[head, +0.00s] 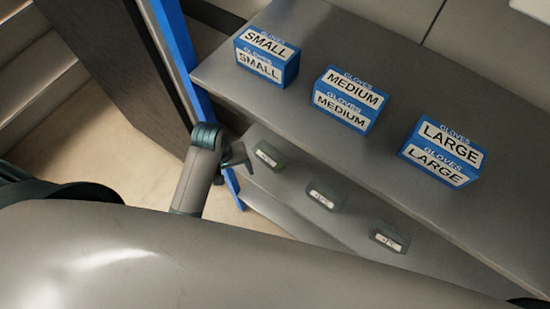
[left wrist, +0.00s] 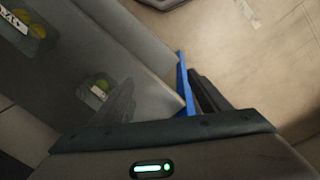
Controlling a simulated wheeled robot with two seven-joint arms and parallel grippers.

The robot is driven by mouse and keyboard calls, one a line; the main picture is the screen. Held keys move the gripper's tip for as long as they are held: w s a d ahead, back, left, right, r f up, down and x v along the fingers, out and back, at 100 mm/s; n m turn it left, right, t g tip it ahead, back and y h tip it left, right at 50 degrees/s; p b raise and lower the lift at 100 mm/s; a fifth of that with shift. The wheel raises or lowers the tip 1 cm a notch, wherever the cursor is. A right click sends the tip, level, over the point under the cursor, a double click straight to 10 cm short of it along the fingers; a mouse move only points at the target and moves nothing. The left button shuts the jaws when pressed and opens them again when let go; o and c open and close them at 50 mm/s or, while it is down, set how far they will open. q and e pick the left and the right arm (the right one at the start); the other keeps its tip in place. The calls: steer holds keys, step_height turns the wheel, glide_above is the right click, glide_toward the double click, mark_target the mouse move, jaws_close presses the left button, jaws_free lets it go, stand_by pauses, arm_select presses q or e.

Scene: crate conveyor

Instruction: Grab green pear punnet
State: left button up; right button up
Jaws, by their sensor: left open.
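Three small dark, labelled punnets sit in a row on the lower grey shelf in the head view: a left one (head: 268,157), a middle one (head: 323,196) and a right one (head: 388,238). Their contents are too small to tell there. In the left wrist view, one punnet (left wrist: 95,90) with yellow-green contents is partly behind a finger, and another punnet (left wrist: 22,28) is at the upper left. Which holds green pears is unclear. My right gripper is not in view.
Blue glove boxes marked small (head: 266,58), medium (head: 345,99) and large (head: 442,152) stand on the upper shelf (head: 400,75), above the punnets. A blue post (head: 178,50) rises beside the shelf's left end. Bare floor (head: 130,150) lies left of it.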

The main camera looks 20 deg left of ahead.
mark_target(270, 152)
arm_select(q)
steer(key=w+d+r+n+g+h, duration=0.1)
steer(key=w+d+r+n, duration=0.1)
steer(key=w, duration=0.2)
steer(key=w+d+r+n+g+h, duration=0.1)
steer(key=w+d+r+n, duration=0.1)
steer(key=w, duration=0.2)
steer(key=w+d+r+n+h, duration=0.1)
steer(key=w+d+n, duration=0.1)
steer(key=w, duration=0.2)
steer(key=shift+w+r+n+g, duration=0.1)
steer(key=shift+r+n+g, duration=0.3)
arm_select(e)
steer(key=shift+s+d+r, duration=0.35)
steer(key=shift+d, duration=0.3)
arm_select(q)
steer(key=shift+d+f, duration=0.1)
steer(key=shift+f, duration=0.3)
steer(key=b+x, duration=0.3)
steer(key=x, duration=0.1)
steer(key=shift+f, duration=0.15)
steer(key=shift+s+d+f+p, duration=0.1)
steer(key=shift+s+d+p, duration=0.1)
steer(key=shift+p, duration=0.3)
steer(key=shift+s+d+f, duration=0.1)
steer(key=shift+f, duration=0.55)
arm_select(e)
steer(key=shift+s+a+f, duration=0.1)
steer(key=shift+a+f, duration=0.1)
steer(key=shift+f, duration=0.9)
